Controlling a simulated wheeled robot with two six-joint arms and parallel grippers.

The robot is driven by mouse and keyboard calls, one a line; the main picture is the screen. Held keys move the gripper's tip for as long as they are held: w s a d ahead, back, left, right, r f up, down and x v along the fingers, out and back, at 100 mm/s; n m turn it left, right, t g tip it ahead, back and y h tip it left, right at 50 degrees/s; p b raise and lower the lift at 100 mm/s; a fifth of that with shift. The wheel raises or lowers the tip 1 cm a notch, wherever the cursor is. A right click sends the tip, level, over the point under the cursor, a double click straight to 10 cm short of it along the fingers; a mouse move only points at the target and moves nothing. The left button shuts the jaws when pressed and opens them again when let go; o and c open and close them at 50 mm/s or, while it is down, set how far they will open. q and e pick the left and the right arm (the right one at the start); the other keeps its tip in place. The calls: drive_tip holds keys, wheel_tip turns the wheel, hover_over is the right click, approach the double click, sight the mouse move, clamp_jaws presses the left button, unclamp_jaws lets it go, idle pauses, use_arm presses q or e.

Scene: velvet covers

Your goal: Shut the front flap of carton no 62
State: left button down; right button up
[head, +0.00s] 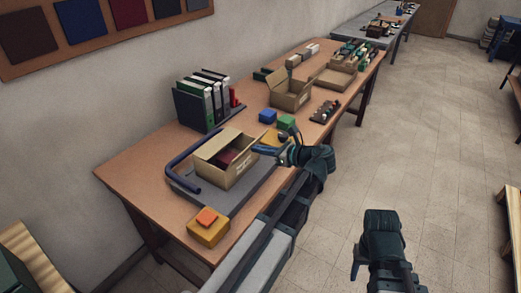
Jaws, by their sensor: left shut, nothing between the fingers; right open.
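An open cardboard carton (224,173) stands on a grey mat (255,187) on the near part of the table, with something dark red inside. Its number is too small to read. A tan flap sticks out at its right end, close to my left gripper. My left gripper (264,151) is shut and empty, with its blue fingertips by that flap; I cannot tell whether they touch it. My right gripper (356,264) is open, off the table above the floor at the lower right. A second open carton (290,101) stands farther back.
A blue bent bar (181,178) lies along the mat's left side. An orange-topped yellow block (208,228) sits at the near corner. Binders (208,99) stand at the wall. Floor (430,150) to the right is clear.

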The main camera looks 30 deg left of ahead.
use_arm(q)
drive_tip(key=shift+a+r+h+p, duration=0.35)
drive_tip(key=shift+r+h+p, duration=0.2)
drive_tip(key=shift+p, duration=0.95)
drive_tip(key=a+r+h+p, duration=0.1)
drive_tip(key=a+h+p, duration=0.1)
drive_tip(key=p, duration=0.2)
drive_tip(key=a+r+h+p, duration=0.1)
drive_tip(key=h+p, duration=0.2)
drive_tip(key=p, duration=0.2)
drive_tip(key=a+r+h+p, duration=0.1)
drive_tip(key=a+h+p, duration=0.1)
drive_tip(key=p, duration=0.3)
drive_tip(key=shift+w+a+g+h, duration=0.3)
drive_tip(key=shift+h, duration=0.05)
drive_tip(key=shift+a+h+p, duration=0.35)
drive_tip(key=shift+h+p, duration=0.05)
drive_tip(key=h, duration=0.1)
drive_tip(key=h+b, duration=0.1)
drive_tip(key=h, duration=0.3)
hover_over(225, 145)
drive_tip(key=d, duration=0.1)
drive_tip(key=shift+f, duration=1.8)
drive_tip(key=shift+a+f+b, duration=0.5)
drive_tip(key=shift+f+b, duration=0.35)
drive_tip(key=shift+b, duration=0.2)
